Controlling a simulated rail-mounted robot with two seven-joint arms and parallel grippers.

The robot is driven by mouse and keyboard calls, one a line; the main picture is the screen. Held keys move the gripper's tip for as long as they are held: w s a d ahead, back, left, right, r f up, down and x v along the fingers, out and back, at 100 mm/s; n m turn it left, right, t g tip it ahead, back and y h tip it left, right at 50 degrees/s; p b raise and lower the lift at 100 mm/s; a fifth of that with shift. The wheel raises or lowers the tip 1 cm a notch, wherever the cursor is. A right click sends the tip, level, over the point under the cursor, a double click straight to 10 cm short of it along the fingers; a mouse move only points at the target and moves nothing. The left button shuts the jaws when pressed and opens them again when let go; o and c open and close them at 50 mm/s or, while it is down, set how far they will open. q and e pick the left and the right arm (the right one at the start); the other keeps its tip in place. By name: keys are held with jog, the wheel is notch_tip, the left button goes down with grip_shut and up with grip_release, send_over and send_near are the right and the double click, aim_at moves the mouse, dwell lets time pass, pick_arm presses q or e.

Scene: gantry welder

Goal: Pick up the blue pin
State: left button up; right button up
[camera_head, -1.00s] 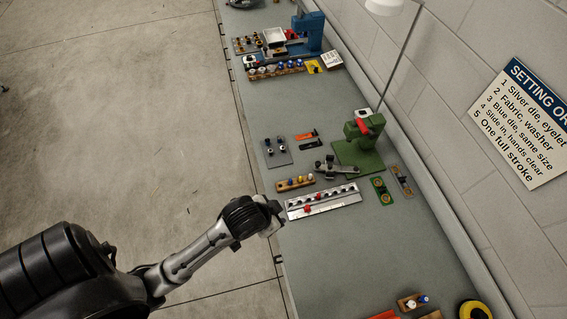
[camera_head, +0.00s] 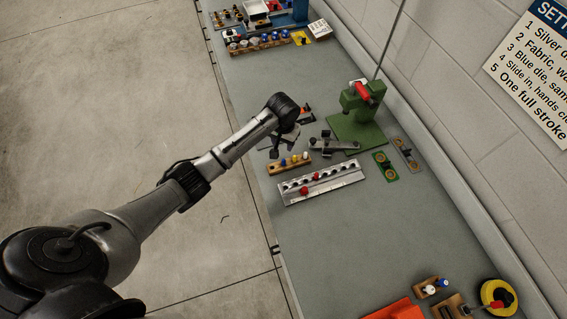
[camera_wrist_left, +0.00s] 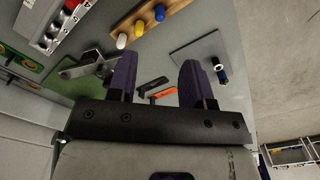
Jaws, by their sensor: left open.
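The wooden block (camera_head: 272,170) also shows in the head view, just below my left gripper (camera_head: 283,146). My left gripper is open and empty, with its two dark fingers (camera_wrist_left: 157,66) apart. The blue pin lies beyond the fingertips and is not between them. My right gripper is not in view.
A pale rail with red knobs (camera_head: 325,188) lies near the block. A green press (camera_head: 352,130) stands behind. A grey plate (camera_wrist_left: 196,52) holds dark pins, and an orange tool (camera_wrist_left: 160,94) lies near it. Bare bench (camera_head: 370,235) extends toward the lower right.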

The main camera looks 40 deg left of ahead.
aim_at(283, 160)
pick_arm(q)
notch_tip(283, 160, down, 13)
jog(key=shift+w+a+f+b, duration=0.1)
jog(key=shift+b, duration=0.45)
grip_shut()
dwell(0.6)
